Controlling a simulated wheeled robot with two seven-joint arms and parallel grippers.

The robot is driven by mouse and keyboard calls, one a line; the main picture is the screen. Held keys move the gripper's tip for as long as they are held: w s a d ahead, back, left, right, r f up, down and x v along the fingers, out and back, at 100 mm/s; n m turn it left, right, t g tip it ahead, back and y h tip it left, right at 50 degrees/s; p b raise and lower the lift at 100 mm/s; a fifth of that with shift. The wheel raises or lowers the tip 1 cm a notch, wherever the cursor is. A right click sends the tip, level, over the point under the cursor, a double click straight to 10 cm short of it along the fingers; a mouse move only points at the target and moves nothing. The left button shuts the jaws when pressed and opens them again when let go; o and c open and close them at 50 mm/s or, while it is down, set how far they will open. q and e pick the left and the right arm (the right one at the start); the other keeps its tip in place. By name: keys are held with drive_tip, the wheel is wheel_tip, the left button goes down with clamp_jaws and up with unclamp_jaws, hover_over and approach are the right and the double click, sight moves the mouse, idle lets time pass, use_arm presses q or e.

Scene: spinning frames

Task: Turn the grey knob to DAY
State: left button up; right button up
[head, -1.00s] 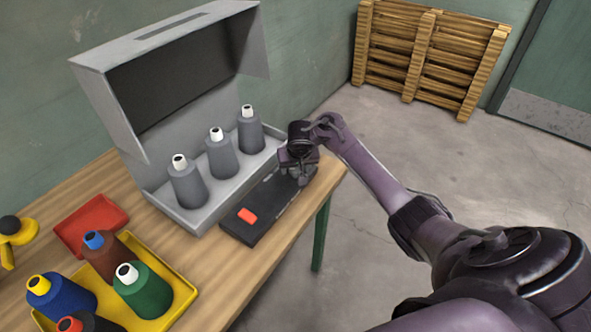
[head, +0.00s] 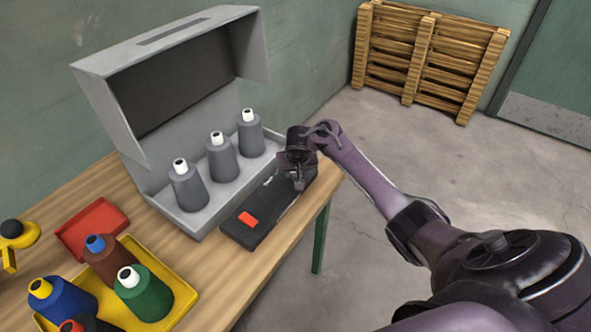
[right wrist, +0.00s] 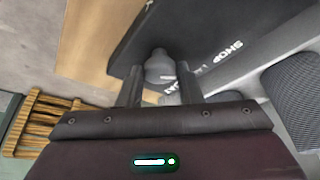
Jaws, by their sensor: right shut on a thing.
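The grey knob (right wrist: 160,68) shows between the two fingers of my right gripper (right wrist: 160,85) in the right wrist view. The gripper is shut on it. The knob stands on a black panel (head: 250,232) at the front edge of the grey cabinet. White lettering is printed on the panel beside the knob; "SHOP" is legible and another word is partly hidden by a finger. In the head view my right gripper (head: 297,178) is over the panel's right end and hides the knob. I cannot tell which word the knob points to. My left gripper is not in view.
A red switch (head: 248,219) is on the panel's left part. Grey bobbins (head: 222,160) stand in the open grey cabinet (head: 180,215). A yellow tray (head: 180,290) with coloured bobbins and a red tray (head: 90,225) are at the left. A wooden pallet (head: 425,60) leans on the wall.

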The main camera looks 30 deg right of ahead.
drive_tip(key=m+p, duration=0.2)
drive_tip(key=shift+a+r+m+g+h+p, duration=0.15)
drive_tip(key=shift+a+m+g+h+p, duration=0.05)
drive_tip(key=shift+m+g+h+p, duration=0.2)
drive_tip(key=m, duration=0.2)
drive_tip(key=shift+w+m+g+h+p, duration=0.1)
drive_tip(key=shift+m+g+h+p, duration=0.25)
drive_tip(key=shift+m+g+h, duration=0.05)
drive_tip(key=m, duration=0.2)
drive_tip(key=m+g, duration=0.1)
drive_tip(key=shift+w+a+f+h+b, duration=0.1)
drive_tip(key=shift+w+f+h+b, duration=0.05)
drive_tip(key=shift+f+h+b, duration=0.15)
drive_tip(key=shift+w+r+m+g+b, duration=0.1)
drive_tip(key=shift+m+g+b, duration=0.75)
drive_tip(key=shift+m, duration=1.65)
drive_tip(key=o, duration=1)
drive_tip(key=shift+c, duration=0.2)
